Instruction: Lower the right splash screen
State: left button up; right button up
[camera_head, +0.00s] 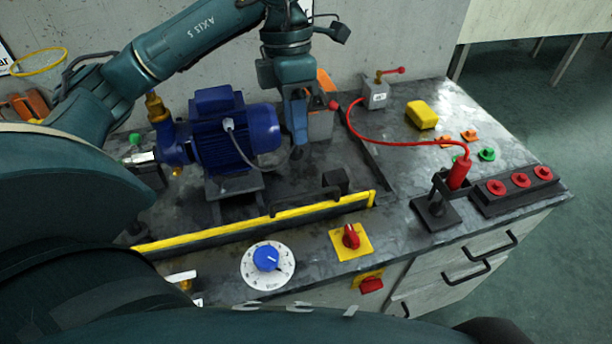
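A long low screen with a yellow top edge (235,223) and a black handle (305,200) runs along the front of the blue pump. Which panel is the right splash screen I cannot tell for sure; a dark low strip (376,165) also lies on the bench right of the pump. My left gripper (298,143) points down just right of the pump motor, beside a grey box (321,127) with a red knob. It is apart from the yellow-edged screen and its handle. Its fingers are seen edge-on, so their opening is unclear. My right gripper is out of view.
The blue pump (236,135) stands behind the yellow-edged screen. A blue dial (266,258) and a red switch (351,237) are in front. A red hose (400,143), a yellow sponge (422,115) and a black block with red knobs (518,190) are to the right.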

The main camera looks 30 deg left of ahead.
pick_arm(q)
jog(key=x, duration=1.3)
jog(key=shift+w+a, duration=0.2)
jog(key=shift+a, duration=0.2)
jog(key=shift+f, duration=0.1)
jog(key=shift+c, duration=0.3)
grip_shut()
